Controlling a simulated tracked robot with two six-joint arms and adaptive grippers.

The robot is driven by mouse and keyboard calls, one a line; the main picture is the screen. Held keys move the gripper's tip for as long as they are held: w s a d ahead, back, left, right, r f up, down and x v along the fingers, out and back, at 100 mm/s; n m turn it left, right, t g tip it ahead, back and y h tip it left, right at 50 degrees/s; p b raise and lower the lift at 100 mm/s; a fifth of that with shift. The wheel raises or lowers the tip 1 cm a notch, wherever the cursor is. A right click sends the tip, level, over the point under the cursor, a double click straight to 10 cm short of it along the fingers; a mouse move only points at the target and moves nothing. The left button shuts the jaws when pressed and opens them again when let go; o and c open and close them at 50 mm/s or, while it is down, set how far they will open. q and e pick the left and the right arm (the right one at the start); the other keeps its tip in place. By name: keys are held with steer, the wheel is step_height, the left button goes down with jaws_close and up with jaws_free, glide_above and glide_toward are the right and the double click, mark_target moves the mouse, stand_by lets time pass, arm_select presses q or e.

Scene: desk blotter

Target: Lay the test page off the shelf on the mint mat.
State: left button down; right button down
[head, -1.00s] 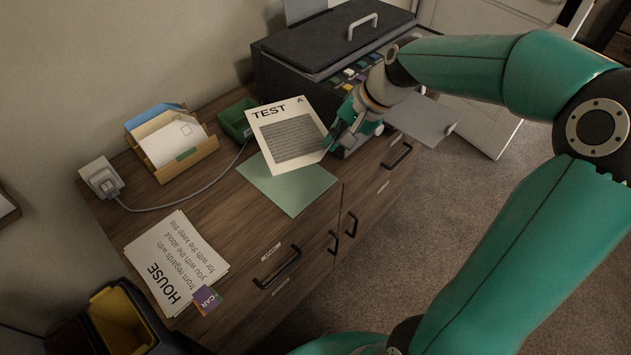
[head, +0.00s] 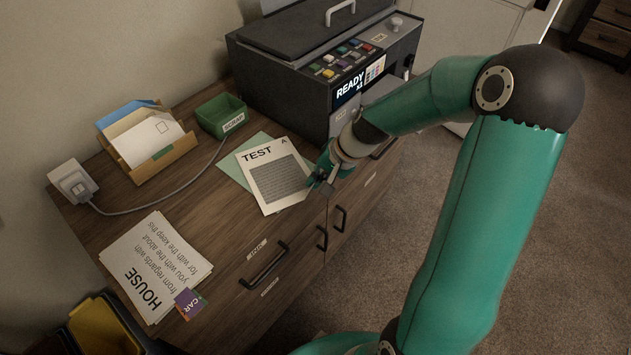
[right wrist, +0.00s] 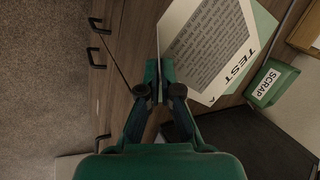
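The test page (head: 272,180), cream with TEST and a grey text block, is over the mint mat (head: 232,167), covering most of it. The mat shows along the page's left and upper sides. Whether the page lies flat or hangs just above the mat, I cannot tell. My right gripper (head: 317,180) is at the page's right edge, its fingers nearly together on that edge. In the right wrist view the page (right wrist: 210,45) reaches the fingertips (right wrist: 160,75), and a green strip of mat (right wrist: 264,25) shows beyond it. My left gripper is out of view.
The printer (head: 300,85) with its READY display stands behind the gripper. A green SCRAP tray (head: 221,117), a letter holder (head: 158,150) and a cable (head: 150,209) are left of the mat. HOUSE papers (head: 155,262) and a CAR card (head: 190,303) lie at the front left.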

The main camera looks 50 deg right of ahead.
steer(key=shift+f, duration=0.15)
steer(key=c, duration=1.3)
jaws_free()
steer(key=p+v, duration=0.2)
steer(key=v, duration=1)
steer(key=shift+s, duration=0.1)
steer(key=shift+r, duration=0.25)
